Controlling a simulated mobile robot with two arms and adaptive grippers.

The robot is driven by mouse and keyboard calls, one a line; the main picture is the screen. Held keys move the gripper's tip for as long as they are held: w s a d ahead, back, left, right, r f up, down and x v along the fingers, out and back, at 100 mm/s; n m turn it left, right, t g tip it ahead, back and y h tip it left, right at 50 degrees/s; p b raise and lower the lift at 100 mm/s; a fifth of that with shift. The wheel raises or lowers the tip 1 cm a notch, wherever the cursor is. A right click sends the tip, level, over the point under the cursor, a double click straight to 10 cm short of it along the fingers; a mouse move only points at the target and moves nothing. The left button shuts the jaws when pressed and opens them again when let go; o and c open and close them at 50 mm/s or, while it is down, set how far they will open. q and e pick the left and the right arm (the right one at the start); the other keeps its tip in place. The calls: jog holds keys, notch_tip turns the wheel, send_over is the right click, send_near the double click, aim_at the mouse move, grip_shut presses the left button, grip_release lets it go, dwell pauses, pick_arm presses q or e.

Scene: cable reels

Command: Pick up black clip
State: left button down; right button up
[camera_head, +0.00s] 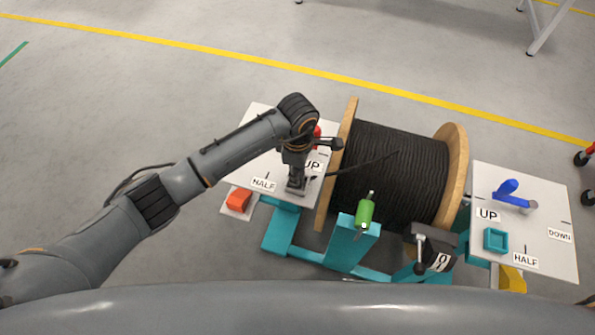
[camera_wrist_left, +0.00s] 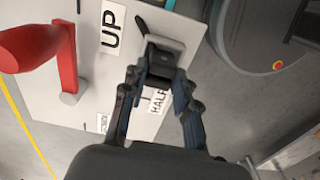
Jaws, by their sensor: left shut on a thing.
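The black clip (camera_wrist_left: 160,70) shows in the left wrist view as a dark block between my left fingertips, next to a light grey holder (camera_wrist_left: 165,42) at the edge of the white panel. My left gripper (camera_wrist_left: 157,78) is shut on the clip from both sides. In the head view my left gripper (camera_head: 297,186) points down at the left white panel, beside the HALF and UP labels, and its fingers mostly hide the clip there. I cannot tell whether the clip touches the holder. My right gripper is in neither view.
A wooden reel of black cable (camera_head: 395,170) stands just right of my left gripper. A red lever (camera_wrist_left: 68,60) is on the left panel.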

pick_arm(q)
jog(key=s+d+r+p, duration=0.2)
jog(key=s+r+p, duration=1)
jog(key=s, duration=0.2)
jog(key=shift+d, duration=0.25)
jog(key=shift+w, duration=0.1)
jog(key=shift+r+p, duration=1.6)
jog(key=shift+r, duration=0.85)
